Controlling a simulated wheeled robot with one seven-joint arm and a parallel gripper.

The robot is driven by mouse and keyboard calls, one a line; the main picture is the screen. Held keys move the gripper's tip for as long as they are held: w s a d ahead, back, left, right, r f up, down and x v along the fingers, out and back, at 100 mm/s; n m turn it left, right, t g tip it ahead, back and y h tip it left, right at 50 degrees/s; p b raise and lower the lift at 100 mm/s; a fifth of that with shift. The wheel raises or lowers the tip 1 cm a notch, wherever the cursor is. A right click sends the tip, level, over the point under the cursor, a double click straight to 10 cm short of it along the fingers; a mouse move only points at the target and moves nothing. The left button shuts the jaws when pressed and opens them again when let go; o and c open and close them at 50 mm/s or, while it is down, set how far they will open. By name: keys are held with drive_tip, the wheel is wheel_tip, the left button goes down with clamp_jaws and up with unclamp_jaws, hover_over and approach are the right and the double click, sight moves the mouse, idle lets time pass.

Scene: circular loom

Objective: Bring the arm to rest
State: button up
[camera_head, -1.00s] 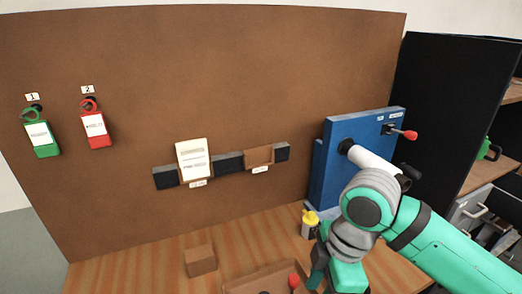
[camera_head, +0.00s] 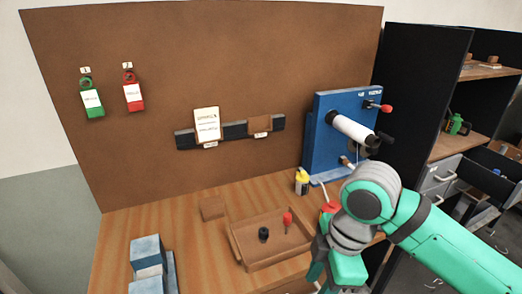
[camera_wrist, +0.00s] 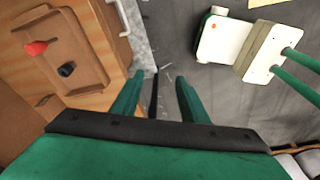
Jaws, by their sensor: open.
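My arm is green and grey and reaches in from the lower right in the head view. My gripper (camera_wrist: 160,95) shows in the wrist view with its two green fingers apart and nothing between them. It points down past the table's edge, with the grey floor below it. In the head view my gripper is at the bottom, right of the wooden tray (camera_head: 243,254), and its fingertips are hard to make out.
The tray holds a red-handled item (camera_head: 287,222) and a black knob (camera_head: 263,234). A blue loom panel (camera_head: 322,150) with a white roll (camera_head: 352,129) stands behind my arm. A yellow-capped bottle (camera_head: 302,184), a wooden block (camera_head: 212,208) and blue-grey blocks (camera_head: 147,252) stand on the table.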

drive_tip(key=w+a+r+m+t+y, duration=0.3)
drive_tip(key=w+a+t+y, duration=0.4)
drive_tip(key=a, duration=0.5)
drive_tip(key=w+a+r+m+t+y, duration=0.45)
drive_tip(key=w+a, duration=0.35)
drive_tip(key=a, duration=0.3)
drive_tip(key=s+d+f+m+t+h, duration=0.2)
drive_tip(key=s+f+m+h, duration=0.25)
drive_tip(key=f, duration=0.35)
drive_tip(key=s+d+f+m+t+h, duration=0.2)
drive_tip(key=s+f+m+h, duration=0.15)
drive_tip(key=f+m, duration=0.4)
drive_tip(key=s+d+f+m+t+h, duration=0.2)
drive_tip(key=s+f+m+t+h, duration=0.15)
drive_tip(key=f, duration=0.55)
drive_tip(key=s+d+f+n+g+h, duration=0.1)
drive_tip(key=s+d+f+n, duration=0.1)
drive_tip(key=s, duration=1)
drive_tip(key=s+d+f+n+g+h, duration=0.1)
drive_tip(key=s+f, duration=0.4)
drive_tip(key=s, duration=0.8)
drive_tip(key=d+n+g, duration=0.1)
drive_tip(key=d+n, duration=0.1)
drive_tip(key=shift+s+d+g, duration=0.2)
drive_tip(key=shift+d+g, duration=0.1)
drive_tip(key=shift+d, duration=0.05)
drive_tip(key=shift+f, duration=0.1)
drive_tip(key=shift+c, duration=1.2)
